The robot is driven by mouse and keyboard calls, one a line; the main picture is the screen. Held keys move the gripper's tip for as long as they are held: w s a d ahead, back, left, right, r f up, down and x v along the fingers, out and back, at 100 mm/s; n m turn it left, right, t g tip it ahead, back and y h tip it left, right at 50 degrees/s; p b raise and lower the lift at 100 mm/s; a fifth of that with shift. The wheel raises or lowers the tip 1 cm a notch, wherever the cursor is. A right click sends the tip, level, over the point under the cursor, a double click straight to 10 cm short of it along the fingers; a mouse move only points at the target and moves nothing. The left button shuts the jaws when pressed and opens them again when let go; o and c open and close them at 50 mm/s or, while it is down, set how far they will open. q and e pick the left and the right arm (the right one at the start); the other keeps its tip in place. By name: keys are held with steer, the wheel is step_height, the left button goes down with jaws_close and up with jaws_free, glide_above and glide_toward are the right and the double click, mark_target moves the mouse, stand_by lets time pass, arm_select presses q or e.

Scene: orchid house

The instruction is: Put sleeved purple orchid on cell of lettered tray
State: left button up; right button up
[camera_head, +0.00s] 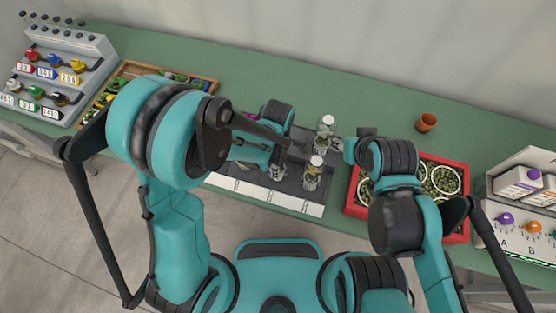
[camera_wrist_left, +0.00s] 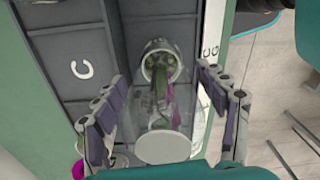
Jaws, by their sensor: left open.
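The lettered tray (camera_head: 303,205) is dark grey, divided into cells, with a white front strip, at mid-table. In the left wrist view its cell floor (camera_wrist_left: 85,45) bears a letter C. My left gripper (camera_head: 276,158) is over the tray. In the wrist view its fingers (camera_wrist_left: 166,112) are spread on both sides of a clear container (camera_wrist_left: 163,147) with a white disc at the near end and green and purple plant parts inside; I cannot tell whether they touch it. A magenta bloom (camera_head: 250,116) shows partly behind my left arm. My right gripper (camera_head: 352,146) is by the tray's right end; its fingers are unclear.
Two clear jars with white lids, a rear one (camera_head: 327,122) and a front one (camera_head: 314,161), stand at the tray's right. A red crate (camera_head: 461,182) of potted plants, a terracotta pot (camera_head: 427,122) and a wooden tray (camera_head: 143,68) flank it. The green table behind is clear.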

arm_select(q)
step_height(320, 180, up, 11)
steer(key=p, duration=0.2)
steer(key=shift+s+r+p, duration=0.1)
steer(key=shift+p, duration=0.25)
steer(key=s+a+r+m+t, duration=0.2)
steer(key=a+r+m, duration=0.3)
steer(key=a+m, duration=0.3)
steer(key=s+a+r+m+t, duration=0.3)
steer(key=a+r+m+t, duration=0.2)
steer(key=a+m, duration=0.3)
steer(key=shift+a+r, duration=0.8)
steer(key=shift+a, duration=0.25)
steer(key=shift+f, duration=0.1)
